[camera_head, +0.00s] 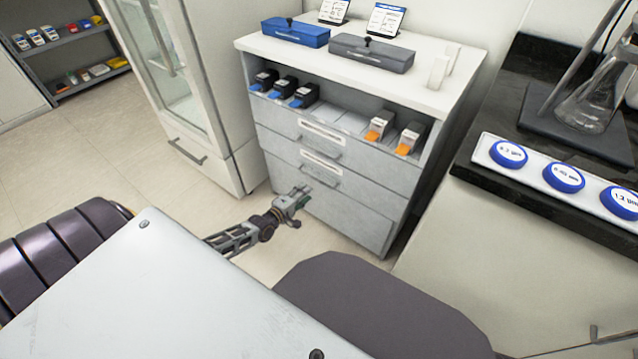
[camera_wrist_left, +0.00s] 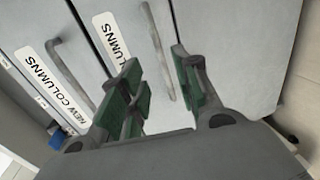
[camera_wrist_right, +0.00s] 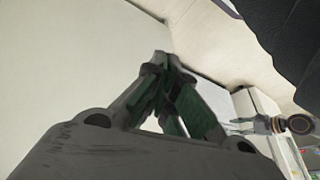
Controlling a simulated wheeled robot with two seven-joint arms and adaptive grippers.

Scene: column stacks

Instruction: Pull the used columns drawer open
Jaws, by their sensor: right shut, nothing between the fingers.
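The grey column cabinet has two labelled drawers. The upper drawer (camera_head: 283,122) reads "NEW COLUMNS" in the left wrist view (camera_wrist_left: 55,80). The lower drawer (camera_head: 365,192) has a label partly hidden by my left gripper; only "LUMNS" is readable (camera_wrist_left: 118,43). Both drawers look closed. My left gripper (camera_head: 303,197) is open in front of the lower drawer. In the left wrist view, the lower drawer's bar handle (camera_wrist_left: 156,45) runs into the gap between its fingers; I cannot tell whether they touch it. My right gripper (camera_wrist_right: 162,62) is shut and empty, beside a pale surface.
Column boxes stand on the cabinet's open shelf (camera_head: 345,119), with blue (camera_head: 296,31) and grey cases (camera_head: 370,55) on top. A glass-door cabinet (camera_head: 170,80) stands left. A dark counter with a blue-capped tray (camera_head: 535,176) lies right. Floor left of the cabinet is clear.

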